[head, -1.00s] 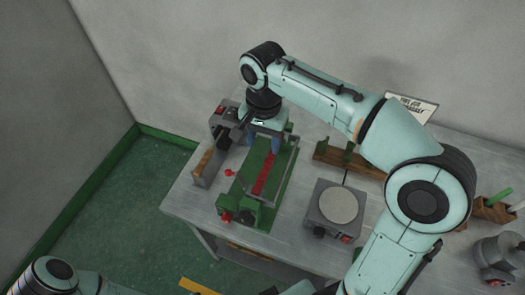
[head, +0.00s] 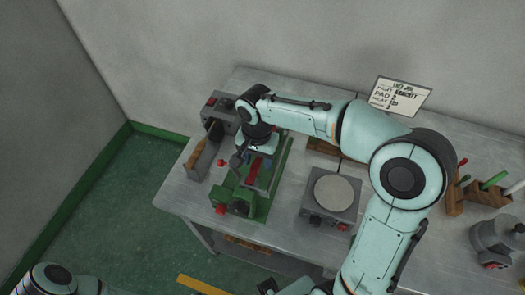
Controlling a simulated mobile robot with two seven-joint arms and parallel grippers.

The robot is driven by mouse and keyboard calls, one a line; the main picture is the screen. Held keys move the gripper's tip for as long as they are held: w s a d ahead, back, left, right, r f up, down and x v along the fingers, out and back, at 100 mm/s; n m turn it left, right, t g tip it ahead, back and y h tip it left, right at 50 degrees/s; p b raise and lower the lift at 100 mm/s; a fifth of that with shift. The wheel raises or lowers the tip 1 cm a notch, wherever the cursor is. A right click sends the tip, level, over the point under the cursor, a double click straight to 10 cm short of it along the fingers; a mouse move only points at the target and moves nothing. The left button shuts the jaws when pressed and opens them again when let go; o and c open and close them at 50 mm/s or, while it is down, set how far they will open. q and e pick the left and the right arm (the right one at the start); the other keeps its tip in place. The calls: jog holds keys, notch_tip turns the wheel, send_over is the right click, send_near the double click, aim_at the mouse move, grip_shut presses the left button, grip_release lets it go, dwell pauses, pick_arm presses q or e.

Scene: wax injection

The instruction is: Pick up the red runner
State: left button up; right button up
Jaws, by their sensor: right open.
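A long dark red strip, which looks like the red runner (head: 252,174), lies along the bed of the green machine (head: 257,206) on the table. The gripper and wrist hide the far part of the strip. I cannot tell whether the fingertips touch it.
A grey hot plate (head: 334,194) with a round pale top stands right of the machine. A grey box with a red switch (head: 219,106) is at its back left. A wooden tool block (head: 486,193) and a grey pot (head: 495,238) stand at the right. A sign (head: 400,97) stands behind.

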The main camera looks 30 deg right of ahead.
grip_shut()
jog(key=shift+r, duration=0.1)
